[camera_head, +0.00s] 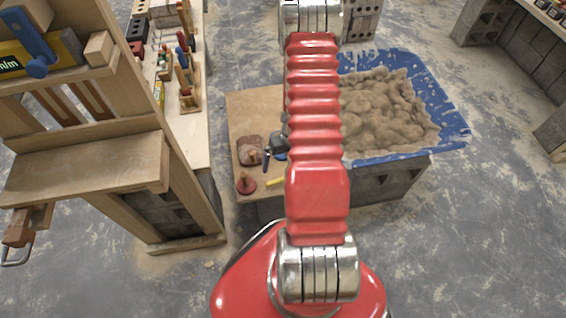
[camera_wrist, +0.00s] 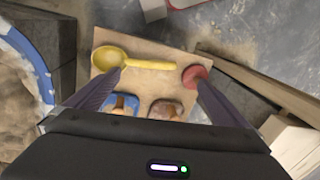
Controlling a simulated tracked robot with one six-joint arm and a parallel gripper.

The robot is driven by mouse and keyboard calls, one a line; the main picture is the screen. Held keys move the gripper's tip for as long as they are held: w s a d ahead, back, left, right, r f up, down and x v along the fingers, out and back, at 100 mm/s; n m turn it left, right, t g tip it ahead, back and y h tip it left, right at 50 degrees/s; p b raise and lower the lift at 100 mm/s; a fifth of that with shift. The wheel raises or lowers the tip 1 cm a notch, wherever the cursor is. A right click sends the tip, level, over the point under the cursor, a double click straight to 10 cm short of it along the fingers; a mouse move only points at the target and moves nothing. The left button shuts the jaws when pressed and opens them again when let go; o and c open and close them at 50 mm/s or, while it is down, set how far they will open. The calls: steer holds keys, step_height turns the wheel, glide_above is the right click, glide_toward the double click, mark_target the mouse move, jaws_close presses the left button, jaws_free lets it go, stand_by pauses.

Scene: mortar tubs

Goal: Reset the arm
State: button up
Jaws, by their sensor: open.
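My gripper (camera_wrist: 158,76) is open in the wrist view, with its two dark fingers spread apart and nothing between their tips. It points down over a wooden board with tools on it. In the head view my red arm crosses the middle, and I cannot clearly make out the gripper there. A yellow scoop (camera_wrist: 112,58) lies on the board (camera_wrist: 104,38), its handle running toward the right finger. A round red tool (camera_wrist: 194,77) is by the right fingertip; I cannot tell whether they touch. A blue float (camera_wrist: 122,102) and a brown float (camera_wrist: 166,109) lie nearer the gripper body, partly hidden.
A blue tub (camera_head: 432,95) of sand-coloured mortar (camera_head: 390,108) stands right of the board, on grey blocks (camera_head: 392,184). A wooden shelf unit (camera_head: 90,165) and a tool-covered bench stand at the left. The grey floor (camera_head: 480,230) is clear at the lower right.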

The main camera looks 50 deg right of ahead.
stand_by(0.4)
steer(key=s+a+r+n+t, duration=0.1)
steer(key=s+a+r, duration=0.1)
steer(key=a+r, duration=0.7)
steer(key=s+a+r+n+t+h, duration=0.1)
steer(key=a+r, duration=0.9)
steer(key=r, duration=1.3)
steer(key=s+a+r+n+t, duration=0.2)
steer(key=a+r, duration=0.8)
steer(key=r, duration=0.6)
steer(key=s+n, duration=0.1)
steer(key=s, duration=0.1)
steer(key=shift+s+t+h, duration=0.3)
steer(key=shift+s+h, duration=0.1)
